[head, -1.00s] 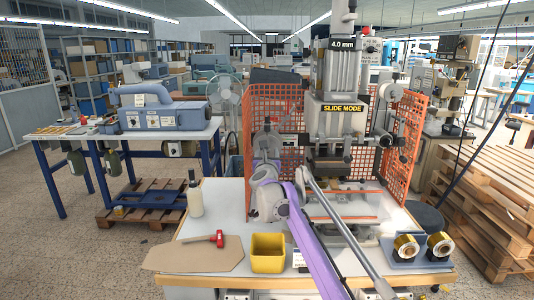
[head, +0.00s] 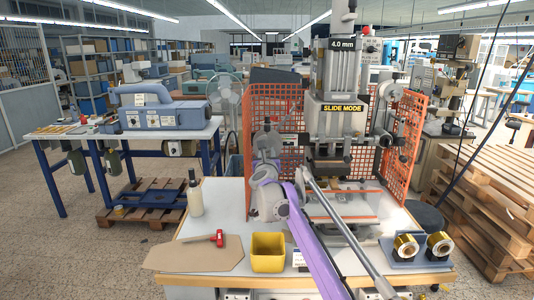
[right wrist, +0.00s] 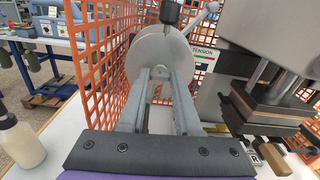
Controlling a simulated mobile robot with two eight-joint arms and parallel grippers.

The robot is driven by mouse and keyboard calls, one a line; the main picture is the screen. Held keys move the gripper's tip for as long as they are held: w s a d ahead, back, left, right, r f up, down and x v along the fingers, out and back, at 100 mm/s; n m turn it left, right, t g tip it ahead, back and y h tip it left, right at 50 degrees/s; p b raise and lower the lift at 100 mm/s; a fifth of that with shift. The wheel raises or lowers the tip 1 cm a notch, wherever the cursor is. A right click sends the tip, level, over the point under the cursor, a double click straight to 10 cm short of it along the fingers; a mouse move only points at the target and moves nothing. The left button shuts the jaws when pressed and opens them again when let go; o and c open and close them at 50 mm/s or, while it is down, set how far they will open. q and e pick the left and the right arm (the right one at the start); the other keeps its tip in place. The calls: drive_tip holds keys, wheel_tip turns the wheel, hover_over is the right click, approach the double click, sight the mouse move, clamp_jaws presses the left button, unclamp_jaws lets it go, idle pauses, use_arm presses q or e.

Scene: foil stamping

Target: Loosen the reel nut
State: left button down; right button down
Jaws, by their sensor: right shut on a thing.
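The foil reel (right wrist: 158,48), a pale grey disc, stands upright just beyond my right gripper (right wrist: 160,78) in the right wrist view. The gripper's two grey fingers reach to the disc's centre and are shut on the reel nut (right wrist: 160,72), a small grey piece mostly hidden between them. In the head view, my right gripper (head: 266,160) is at the reel, left of the stamping press (head: 335,110), and my purple arm hides part of this area. My left gripper is not in view.
An orange mesh guard (head: 257,110) stands close behind and left of the reel. On the table are a white bottle (head: 195,198), a red-headed hammer (head: 216,239), a yellow bin (head: 268,252) and gold foil rolls (head: 406,246).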

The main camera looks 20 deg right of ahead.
drive_tip(key=n+p, duration=0.1)
drive_tip(key=n, duration=0.5)
drive_tip(key=shift+n, duration=0.3)
drive_tip(key=n, duration=0.3)
drive_tip(key=shift+n, duration=0.3)
drive_tip(key=n, duration=0.3)
drive_tip(key=shift+f+n, duration=0.1)
drive_tip(key=shift+n, duration=0.2)
drive_tip(key=n, duration=0.3)
drive_tip(key=shift+n, duration=0.3)
drive_tip(key=n+b, duration=0.1)
drive_tip(key=n, duration=0.2)
drive_tip(key=shift+n, duration=0.4)
drive_tip(key=shift+n+b, duration=0.4)
drive_tip(key=shift+n, duration=3.2)
